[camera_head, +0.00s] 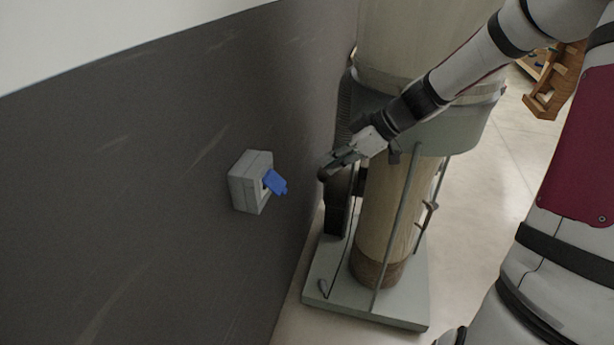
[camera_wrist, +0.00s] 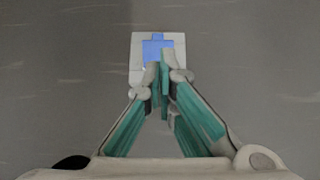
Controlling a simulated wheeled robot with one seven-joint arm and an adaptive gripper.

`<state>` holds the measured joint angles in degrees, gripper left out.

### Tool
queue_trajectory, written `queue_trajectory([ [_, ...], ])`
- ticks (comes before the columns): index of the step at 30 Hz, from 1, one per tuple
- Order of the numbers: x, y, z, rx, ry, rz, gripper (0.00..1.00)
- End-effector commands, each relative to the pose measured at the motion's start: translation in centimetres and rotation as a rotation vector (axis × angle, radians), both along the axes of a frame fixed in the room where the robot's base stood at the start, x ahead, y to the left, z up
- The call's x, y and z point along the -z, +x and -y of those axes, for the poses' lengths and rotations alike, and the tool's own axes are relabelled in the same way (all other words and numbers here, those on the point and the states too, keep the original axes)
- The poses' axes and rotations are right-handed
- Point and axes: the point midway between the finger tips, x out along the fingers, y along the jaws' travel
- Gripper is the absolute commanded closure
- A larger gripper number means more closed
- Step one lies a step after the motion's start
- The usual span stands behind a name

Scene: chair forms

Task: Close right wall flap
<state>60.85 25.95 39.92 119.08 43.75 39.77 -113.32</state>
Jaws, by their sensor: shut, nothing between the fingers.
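A light grey wall box (camera_head: 245,180) is fixed to the dark wall. Its blue flap (camera_head: 276,182) sticks out from its front, so it stands open. Only this one flap is visible. In the wrist view the box (camera_wrist: 137,48) is straight ahead and the blue flap (camera_wrist: 153,46) is at its middle, partly hidden behind my fingers. My gripper (camera_head: 326,172) is to the right of the flap, with a gap between them in the head view. It is shut and empty; its fingertips also show in the wrist view (camera_wrist: 162,72).
The dark wall (camera_head: 150,190) runs along the left. A large cylindrical machine on a grey base (camera_head: 380,312) stands behind my arm, close to my gripper. A wooden object (camera_head: 548,88) is at the upper right. The wall around the box is bare.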

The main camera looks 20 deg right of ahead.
Motion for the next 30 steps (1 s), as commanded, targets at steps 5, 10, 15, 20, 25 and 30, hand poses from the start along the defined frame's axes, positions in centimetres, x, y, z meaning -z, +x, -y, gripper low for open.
queue_trajectory([
  [5,1.9,1.0,-1.5,-0.006,0.003,-0.004,1.00],
  [10,4.3,2.3,-3.4,-0.005,0.004,-0.005,1.00],
  [15,6.7,3.6,-5.2,-0.005,0.004,-0.005,1.00],
  [20,8.5,4.6,-6.7,-0.004,0.003,-0.005,1.00],
  [25,9.6,5.3,-7.5,-0.002,0.001,-0.003,1.00],
  [30,10.0,5.5,-7.7,-0.001,-0.001,-0.002,1.00],
])
